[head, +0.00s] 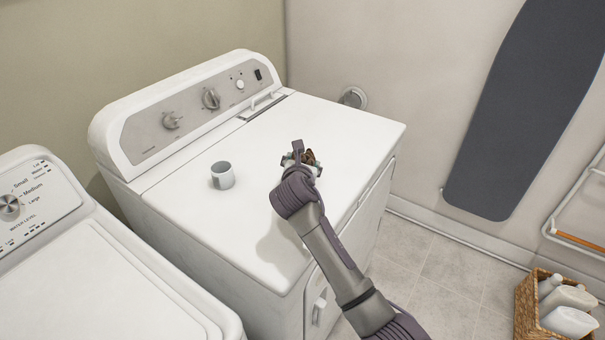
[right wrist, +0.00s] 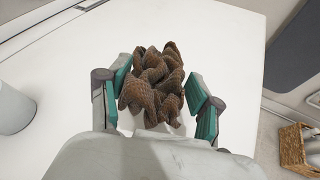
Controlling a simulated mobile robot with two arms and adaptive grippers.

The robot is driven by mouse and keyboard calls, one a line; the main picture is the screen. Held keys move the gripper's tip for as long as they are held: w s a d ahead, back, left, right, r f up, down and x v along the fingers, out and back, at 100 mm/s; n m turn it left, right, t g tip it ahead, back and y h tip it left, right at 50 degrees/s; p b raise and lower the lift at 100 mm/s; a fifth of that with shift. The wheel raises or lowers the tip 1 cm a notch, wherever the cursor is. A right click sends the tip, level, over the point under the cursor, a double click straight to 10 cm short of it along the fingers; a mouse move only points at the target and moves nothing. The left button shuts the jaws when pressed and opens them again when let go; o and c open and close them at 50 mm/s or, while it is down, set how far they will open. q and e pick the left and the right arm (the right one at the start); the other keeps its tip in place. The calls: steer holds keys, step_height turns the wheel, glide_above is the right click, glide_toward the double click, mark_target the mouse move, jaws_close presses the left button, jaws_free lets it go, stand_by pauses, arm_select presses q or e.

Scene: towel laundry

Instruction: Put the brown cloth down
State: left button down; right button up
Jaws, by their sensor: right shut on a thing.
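The brown cloth (right wrist: 153,85) is a crumpled bundle between the green-padded fingers of my right gripper (right wrist: 158,105) in the right wrist view. In the head view only a small part of the cloth (head: 309,157) shows past my right gripper (head: 301,160), which is over the white top of the dryer (head: 330,125). The gripper is shut on the cloth. I cannot tell whether the cloth touches the dryer top. My left gripper is not in view.
A grey-white mug (head: 222,176) stands on the dryer top, left of my right gripper. A white washer (head: 95,290) is at the left. A wicker basket with bottles (head: 527,308) is on the floor at the right. The dryer top around the gripper is clear.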

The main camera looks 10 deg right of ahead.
steer(key=shift+f, duration=1.65)
steer(key=shift+f, duration=0.1)
steer(key=o, duration=1.1)
steer(key=shift+o, duration=0.2)
steer(key=shift+s, duration=0.15)
steer(key=v, duration=1.2)
